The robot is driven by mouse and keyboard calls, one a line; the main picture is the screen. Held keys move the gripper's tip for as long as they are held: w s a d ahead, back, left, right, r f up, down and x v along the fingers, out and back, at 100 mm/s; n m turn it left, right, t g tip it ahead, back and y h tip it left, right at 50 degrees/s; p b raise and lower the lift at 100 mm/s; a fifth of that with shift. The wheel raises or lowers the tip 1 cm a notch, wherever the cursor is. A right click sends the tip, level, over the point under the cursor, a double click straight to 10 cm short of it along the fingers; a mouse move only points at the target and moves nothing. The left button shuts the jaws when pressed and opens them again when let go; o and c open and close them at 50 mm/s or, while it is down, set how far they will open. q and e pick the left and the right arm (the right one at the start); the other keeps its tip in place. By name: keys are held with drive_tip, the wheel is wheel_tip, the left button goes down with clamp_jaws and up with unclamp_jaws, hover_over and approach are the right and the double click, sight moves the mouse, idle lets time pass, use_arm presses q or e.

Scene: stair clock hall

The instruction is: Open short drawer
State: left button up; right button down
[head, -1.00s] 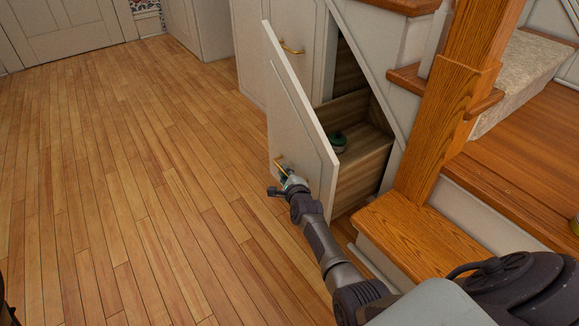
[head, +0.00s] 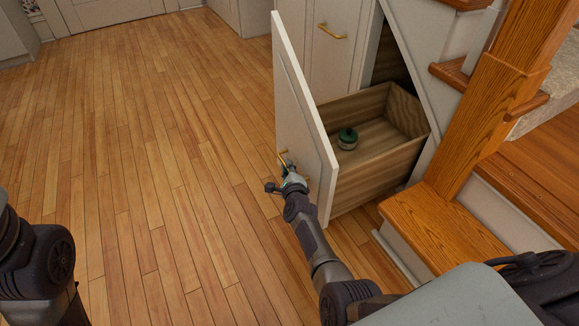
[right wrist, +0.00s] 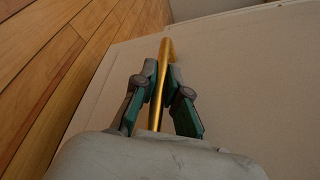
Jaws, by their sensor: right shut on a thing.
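The short drawer (head: 372,176) under the stairs is pulled well out, with its pale slanted-top front (head: 300,110) facing left and its wooden inside open to view. A small dark green round object (head: 347,138) sits in it. My right gripper (head: 286,170) is at the outer face of the front. In the right wrist view the right gripper (right wrist: 162,75) is shut on the brass handle (right wrist: 166,52), with a green-padded finger on each side of the bar. At the left edge of the head view my left arm shows, but its gripper is out of the picture.
A closed taller cabinet front with a brass handle (head: 331,31) stands behind the drawer. The wooden stair step (head: 440,232) and newel post (head: 490,110) are close on the right. The plank floor (head: 150,140) to the left is clear.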

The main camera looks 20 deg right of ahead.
drive_tip(key=shift+f, duration=0.1)
drive_tip(key=c, duration=1.2)
unclamp_jaws()
